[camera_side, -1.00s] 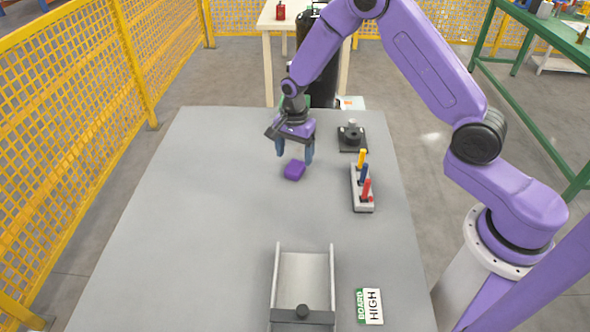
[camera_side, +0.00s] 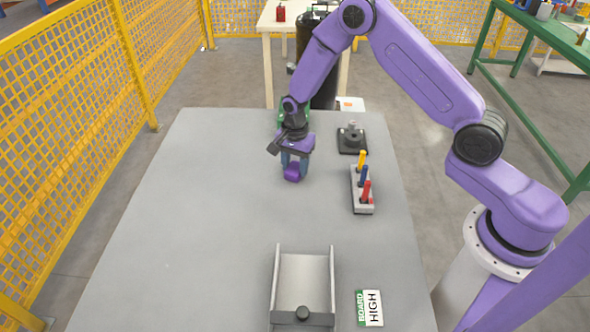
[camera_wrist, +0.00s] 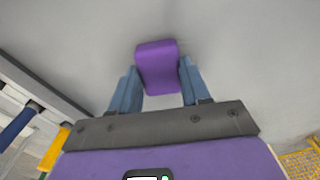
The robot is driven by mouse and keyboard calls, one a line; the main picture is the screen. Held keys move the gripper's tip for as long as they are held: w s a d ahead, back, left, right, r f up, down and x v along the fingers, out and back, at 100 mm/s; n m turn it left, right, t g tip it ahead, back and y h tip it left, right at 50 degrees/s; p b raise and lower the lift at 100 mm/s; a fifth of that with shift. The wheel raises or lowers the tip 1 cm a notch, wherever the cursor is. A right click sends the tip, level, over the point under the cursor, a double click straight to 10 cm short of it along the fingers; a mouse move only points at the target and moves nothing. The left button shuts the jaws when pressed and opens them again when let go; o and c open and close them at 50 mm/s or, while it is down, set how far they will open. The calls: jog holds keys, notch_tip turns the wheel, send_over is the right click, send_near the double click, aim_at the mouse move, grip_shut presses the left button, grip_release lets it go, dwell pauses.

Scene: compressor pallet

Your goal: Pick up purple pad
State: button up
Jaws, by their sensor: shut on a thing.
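The purple pad (camera_side: 292,174) is a small block between my gripper's blue-grey fingers, at the upper middle of the grey table in the side view. My gripper (camera_side: 295,165) points down and is shut on the pad. In the wrist view the pad (camera_wrist: 157,68) sits between the two fingertips of my gripper (camera_wrist: 157,82), sticking out past them. I cannot tell whether the pad touches the table. Part of the pad is hidden by the fingers in the side view.
To the right stand a rack (camera_side: 362,192) with yellow, blue and red pegs and a dark fixture (camera_side: 351,138). A green object (camera_side: 283,117) is behind my gripper. The table's left side is clear.

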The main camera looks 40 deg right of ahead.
jog(key=shift+r, duration=0.15)
jog(key=shift+r, duration=0.55)
jog(key=s+d+r, duration=0.1)
jog(key=s+r, duration=1)
jog(key=s, duration=0.3)
jog(key=shift+d+r, duration=0.3)
